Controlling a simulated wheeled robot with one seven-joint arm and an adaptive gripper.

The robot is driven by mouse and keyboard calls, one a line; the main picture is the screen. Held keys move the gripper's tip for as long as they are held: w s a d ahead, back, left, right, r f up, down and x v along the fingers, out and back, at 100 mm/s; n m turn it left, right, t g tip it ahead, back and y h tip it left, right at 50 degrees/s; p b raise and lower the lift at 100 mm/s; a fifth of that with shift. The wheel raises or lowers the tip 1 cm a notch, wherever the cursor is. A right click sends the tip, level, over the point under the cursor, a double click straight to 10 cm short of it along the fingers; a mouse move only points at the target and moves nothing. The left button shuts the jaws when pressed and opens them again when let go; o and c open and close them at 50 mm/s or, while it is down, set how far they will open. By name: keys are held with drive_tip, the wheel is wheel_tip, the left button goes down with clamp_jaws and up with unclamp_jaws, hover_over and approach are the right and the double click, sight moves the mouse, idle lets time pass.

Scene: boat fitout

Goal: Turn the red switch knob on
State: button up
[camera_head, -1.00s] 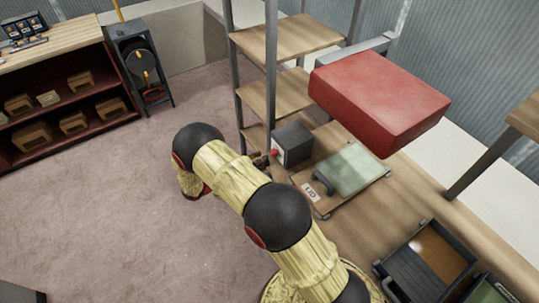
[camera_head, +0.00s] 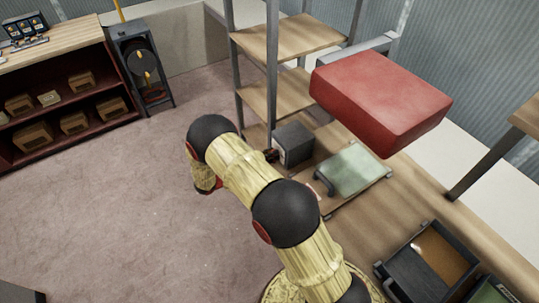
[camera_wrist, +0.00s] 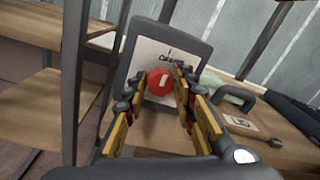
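The red switch knob (camera_wrist: 158,83) is on the pale front plate (camera_wrist: 150,57) of a dark grey box (camera_head: 294,144). A light mark shows on the knob's face, and the small print above it is too small to read. In the wrist view my gripper (camera_wrist: 156,76) has its two fingers apart, one on each side of the knob. I cannot tell whether either finger touches it. In the head view my gripper (camera_head: 271,155) is at the box's front, and the knob is hidden there.
The box stands on a wooden bench by a shelf unit (camera_head: 285,37). A pale green case (camera_head: 352,169) lies beside it. A large red block (camera_head: 380,95) is above the bench. An open dark tray (camera_head: 428,262) is at lower right. The floor at left is clear.

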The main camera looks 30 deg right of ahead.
clamp_jaws()
drive_tip(key=shift+m, duration=0.4)
drive_tip(key=m, duration=0.3)
drive_tip(key=shift+b, duration=0.4)
drive_tip(key=m+b, duration=0.1)
drive_tip(key=m, duration=0.3)
drive_tip(key=shift+s, duration=0.15)
drive_tip(key=m+b, duration=0.1)
drive_tip(key=m, duration=0.1)
drive_tip(key=m+b, duration=0.1)
drive_tip(key=m, duration=0.2)
drive_tip(key=shift+s+f+m+t+y+b, duration=0.1)
drive_tip(key=shift+m+t+y+b, duration=0.2)
drive_tip(key=shift+t+b, duration=0.1)
drive_tip(key=shift+s+m+b, duration=0.1)
drive_tip(key=shift+m+b, duration=0.95)
drive_tip(key=shift+m, duration=0.85)
